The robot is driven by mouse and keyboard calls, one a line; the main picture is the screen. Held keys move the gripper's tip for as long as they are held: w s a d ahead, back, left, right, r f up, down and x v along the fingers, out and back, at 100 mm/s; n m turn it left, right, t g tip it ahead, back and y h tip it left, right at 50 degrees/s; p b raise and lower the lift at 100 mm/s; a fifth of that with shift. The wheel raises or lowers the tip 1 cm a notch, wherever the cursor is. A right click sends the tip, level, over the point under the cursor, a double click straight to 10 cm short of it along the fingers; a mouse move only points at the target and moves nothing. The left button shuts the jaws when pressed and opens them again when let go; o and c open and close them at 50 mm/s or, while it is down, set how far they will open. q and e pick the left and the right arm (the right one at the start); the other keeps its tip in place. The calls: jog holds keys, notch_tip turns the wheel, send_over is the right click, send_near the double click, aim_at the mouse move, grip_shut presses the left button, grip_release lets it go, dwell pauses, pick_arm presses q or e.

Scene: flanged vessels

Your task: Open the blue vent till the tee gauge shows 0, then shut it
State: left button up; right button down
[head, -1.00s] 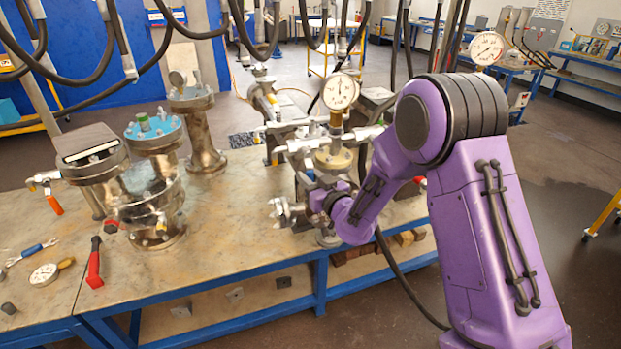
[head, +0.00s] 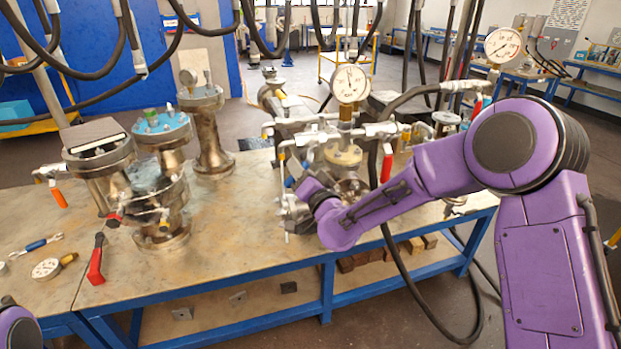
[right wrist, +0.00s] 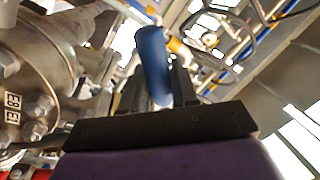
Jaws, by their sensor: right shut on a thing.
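The blue vent handle (right wrist: 153,62) stands between the fingers of my right gripper (right wrist: 156,92) in the right wrist view. The gripper is shut on it. In the head view my right gripper (head: 300,188) is at the left side of the piped vessel, and a bit of blue shows beside it. The tee gauge (head: 350,84) is a round white dial above the vessel's brass-coloured flange. Its needle points roughly upward, but its numbers are too small to read. My left gripper is out of frame.
A second gauge (head: 502,45) stands at the upper right. A red handle (head: 387,166) and a black hose (head: 402,275) are close to my right arm. Flanged vessels (head: 160,190) stand on the left of the bench (head: 240,245). The bench between them and my gripper is clear.

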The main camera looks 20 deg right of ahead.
jog(key=m, duration=0.2)
jog(key=a+r+m+h+b, duration=0.1)
jog(key=m, duration=0.1)
jog(key=r+m+b, duration=0.1)
jog(key=m, duration=0.1)
jog(key=shift+a+r+m+t+h, duration=0.15)
jog(key=shift+a+m+t+h, duration=0.15)
jog(key=shift+h, duration=0.1)
jog(key=shift+a+r+m+h+b, duration=0.1)
jog(key=shift+r+m+h+b, duration=0.15)
jog(key=shift+r+m+b, duration=0.6)
jog(key=shift+a+r+m+h+b, duration=0.15)
jog(key=shift+r+m+h, duration=0.1)
jog(key=shift+m, duration=1.2)
jog(key=shift+d+r, duration=0.1)
jog(key=shift+d, duration=0.05)
jog(key=c, duration=1)
grip_release()
jog(key=shift+s+f, duration=0.2)
jog(key=shift+s, duration=0.05)
jog(key=b+v, duration=0.3)
jog(key=v, duration=0.6)
jog(key=shift+s, duration=0.45)
